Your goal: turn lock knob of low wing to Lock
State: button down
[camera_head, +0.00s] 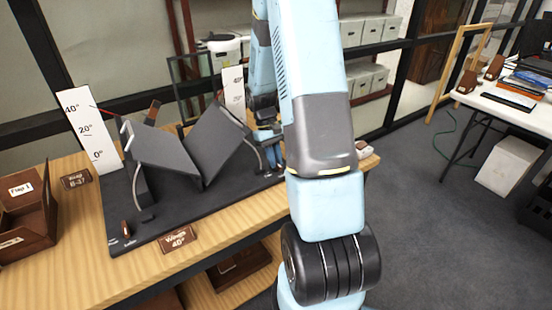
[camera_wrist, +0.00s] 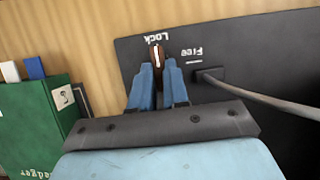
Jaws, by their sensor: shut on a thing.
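The dark cradle (camera_head: 180,215) stands on the wooden table with two grey wings. The left wing (camera_head: 165,150) lies flatter and the right wing (camera_head: 218,140) is steeper. My gripper (camera_head: 268,135) is at the cradle's right end, partly hidden by my arm. In the wrist view my gripper (camera_wrist: 158,72) is shut on a brown lock knob (camera_wrist: 157,54) with a white line. The line points roughly at the word Lock (camera_wrist: 158,38); the word Free (camera_wrist: 192,53) is to the right. Another brown knob (camera_head: 126,228) is at the cradle's front left.
Angle scales (camera_head: 88,130) stand beside the wings. A sign (camera_head: 178,239) reads Wings 40°. A curved grey rod (camera_wrist: 255,97) runs close to my gripper's right. A green ledger box (camera_wrist: 40,125) is at left in the wrist view. A brown box (camera_head: 28,215) stands at the table's left.

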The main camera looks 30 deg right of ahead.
dwell(0.4)
jog(key=c, duration=1.1)
grip_release()
jog(key=shift+v, duration=6.85)
jog(key=shift+s, duration=0.1)
